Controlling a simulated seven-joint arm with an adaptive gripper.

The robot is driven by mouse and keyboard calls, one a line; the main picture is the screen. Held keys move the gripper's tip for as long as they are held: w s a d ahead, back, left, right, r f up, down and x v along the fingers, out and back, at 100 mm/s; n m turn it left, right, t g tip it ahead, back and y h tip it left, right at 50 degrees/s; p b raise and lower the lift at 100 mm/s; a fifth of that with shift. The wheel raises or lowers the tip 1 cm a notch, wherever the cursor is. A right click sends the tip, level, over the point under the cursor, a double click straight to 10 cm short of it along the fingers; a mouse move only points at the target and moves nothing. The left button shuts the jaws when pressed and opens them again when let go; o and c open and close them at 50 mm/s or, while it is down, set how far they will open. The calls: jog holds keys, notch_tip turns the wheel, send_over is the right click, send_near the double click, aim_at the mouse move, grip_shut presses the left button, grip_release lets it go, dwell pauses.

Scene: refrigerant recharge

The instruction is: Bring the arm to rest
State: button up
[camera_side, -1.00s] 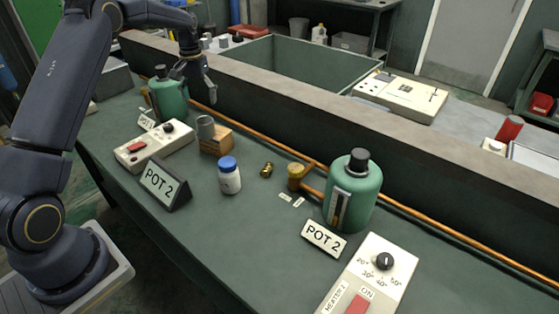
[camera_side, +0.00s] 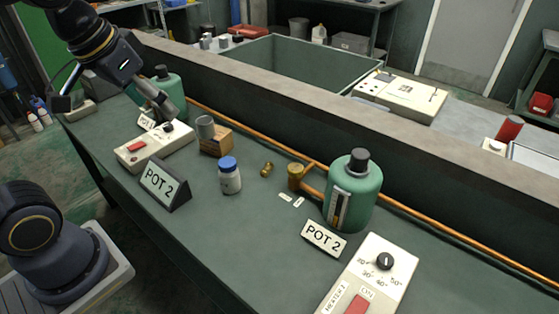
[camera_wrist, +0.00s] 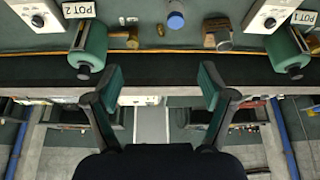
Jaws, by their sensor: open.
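My gripper (camera_side: 160,104) is at the left of the side view, tilted down, in front of the left green pot (camera_side: 172,92) and over the left heater box (camera_side: 152,146) in that picture. I cannot tell its exact height. In the wrist view my gripper (camera_wrist: 162,88) is open, its two green-padded fingers wide apart with nothing between them. The fingers appear against the wall and floor beyond the bench. The wrist view also shows the POT 1 green pot (camera_wrist: 286,52) at right and the POT 2 pot (camera_wrist: 90,48) at left.
The bench also holds a POT 2 sign (camera_side: 166,184), a white bottle with a blue cap (camera_side: 229,176), a brass fitting (camera_side: 267,169), a wooden block (camera_side: 217,141), the right green pot (camera_side: 352,192) and the right heater box (camera_side: 372,280). A raised ledge (camera_side: 300,97) runs behind.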

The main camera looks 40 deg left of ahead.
jog(key=shift+m+t, duration=0.3)
jog(key=s, duration=0.1)
jog(key=s+d+f, duration=0.1)
jog(key=s, duration=0.1)
jog(key=s+f, duration=0.1)
jog(key=shift+s+d+f, duration=0.15)
jog(key=shift+d+f, duration=0.05)
jog(key=shift+o, duration=0.5)
